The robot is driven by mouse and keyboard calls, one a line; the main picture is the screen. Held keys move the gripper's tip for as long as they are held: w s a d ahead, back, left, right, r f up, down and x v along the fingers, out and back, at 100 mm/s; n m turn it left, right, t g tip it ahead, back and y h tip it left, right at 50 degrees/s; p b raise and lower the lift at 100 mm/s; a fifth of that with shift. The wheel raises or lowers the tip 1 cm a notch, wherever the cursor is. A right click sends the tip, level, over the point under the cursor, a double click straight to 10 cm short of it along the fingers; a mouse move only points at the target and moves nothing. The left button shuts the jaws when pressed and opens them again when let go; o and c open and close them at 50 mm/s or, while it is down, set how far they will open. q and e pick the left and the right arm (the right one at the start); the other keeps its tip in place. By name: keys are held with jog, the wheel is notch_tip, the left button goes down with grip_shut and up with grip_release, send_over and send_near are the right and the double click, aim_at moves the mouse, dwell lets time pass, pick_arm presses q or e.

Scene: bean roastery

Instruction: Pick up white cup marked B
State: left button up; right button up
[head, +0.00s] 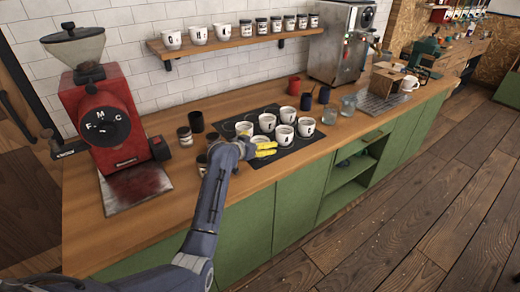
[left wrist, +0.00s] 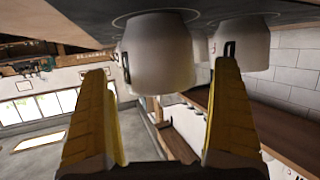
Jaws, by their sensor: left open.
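Several white cups (head: 284,134) with dark letters stand on a black mat (head: 300,149) on the counter. The letters are too small for me to tell which cup is marked B. My left gripper (head: 266,149), with yellow fingers, is open at the front left of this group. The left wrist view is upside down. There a white cup (left wrist: 157,55) stands just beyond and between the open fingers of this gripper (left wrist: 165,110), not gripped. A second cup (left wrist: 243,45) is beside it, past the right finger. My right gripper is not in view.
A red grinder (head: 100,115) stands at the left. Dark jars (head: 185,136) are near my left wrist. Glasses (head: 347,106) and red and dark cups are behind and right. A wall shelf (head: 235,42) holds cups and jars. The front counter left of my arm is clear.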

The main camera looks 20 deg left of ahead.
pick_arm(q)
jog(key=shift+w+d+f, duration=0.15)
jog(key=shift+w, duration=0.2)
jog(key=shift+c, duration=0.3)
jog(key=c, duration=1.4)
